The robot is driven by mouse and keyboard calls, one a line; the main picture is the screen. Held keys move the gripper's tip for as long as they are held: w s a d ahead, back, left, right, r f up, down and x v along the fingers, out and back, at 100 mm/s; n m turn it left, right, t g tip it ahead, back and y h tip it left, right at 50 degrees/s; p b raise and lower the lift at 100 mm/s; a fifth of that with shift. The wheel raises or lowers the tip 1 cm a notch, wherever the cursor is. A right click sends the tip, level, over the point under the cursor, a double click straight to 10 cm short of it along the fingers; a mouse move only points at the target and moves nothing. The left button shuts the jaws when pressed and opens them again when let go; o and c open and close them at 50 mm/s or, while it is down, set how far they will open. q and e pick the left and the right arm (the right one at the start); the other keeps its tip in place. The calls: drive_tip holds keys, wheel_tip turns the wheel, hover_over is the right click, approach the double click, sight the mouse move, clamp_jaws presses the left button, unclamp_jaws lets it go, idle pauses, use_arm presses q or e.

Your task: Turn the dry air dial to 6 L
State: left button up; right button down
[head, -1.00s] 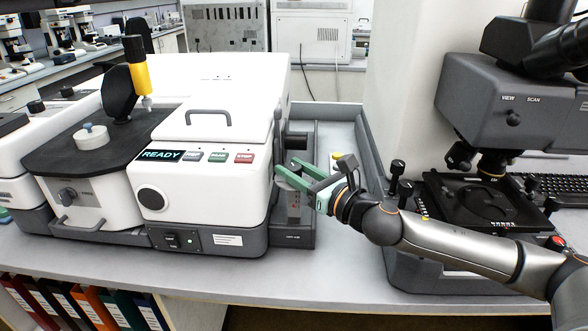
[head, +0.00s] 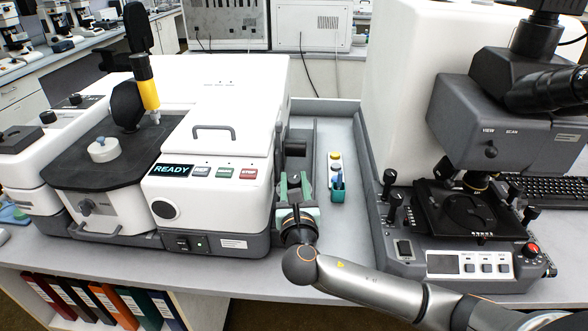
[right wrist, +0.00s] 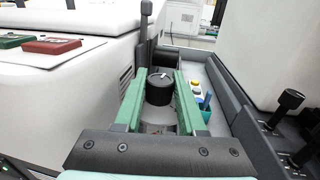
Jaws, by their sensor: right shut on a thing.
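The dry air dial (right wrist: 160,88) is a black round knob with a white mark on top, standing on a grey unit at the right side of the white instrument (head: 215,190). My right gripper (head: 294,184) reaches over that unit from the front. In the right wrist view its two green fingers (right wrist: 160,95) are on either side of the knob, shut on it. The scale and its numbers cannot be read. In the head view the knob is largely hidden by the gripper. My left gripper is not in view.
The microscope (head: 490,200) stands to the right behind a grey raised rim (head: 372,180). A teal holder (head: 338,194) and small yellow and blue-capped items stand on the bench between. The wall beside the dial is close.

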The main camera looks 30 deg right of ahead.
drive_tip(key=shift+r+m+g+h+p, duration=0.1)
drive_tip(key=shift+m+g+h+p, duration=0.2)
drive_tip(key=shift+m+h+p, duration=0.3)
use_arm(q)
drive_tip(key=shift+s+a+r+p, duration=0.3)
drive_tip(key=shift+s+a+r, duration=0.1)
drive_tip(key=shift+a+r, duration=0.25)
use_arm(e)
drive_tip(key=shift+m+g+h, duration=0.5)
drive_tip(key=shift+h, duration=0.4)
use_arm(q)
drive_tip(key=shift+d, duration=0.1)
use_arm(e)
drive_tip(key=c, duration=0.5)
unclamp_jaws()
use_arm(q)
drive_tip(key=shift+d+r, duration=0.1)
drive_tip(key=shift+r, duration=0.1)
use_arm(e)
drive_tip(key=v, duration=1.2)
drive_tip(key=shift+s+a, duration=0.15)
drive_tip(key=shift+s, duration=0.05)
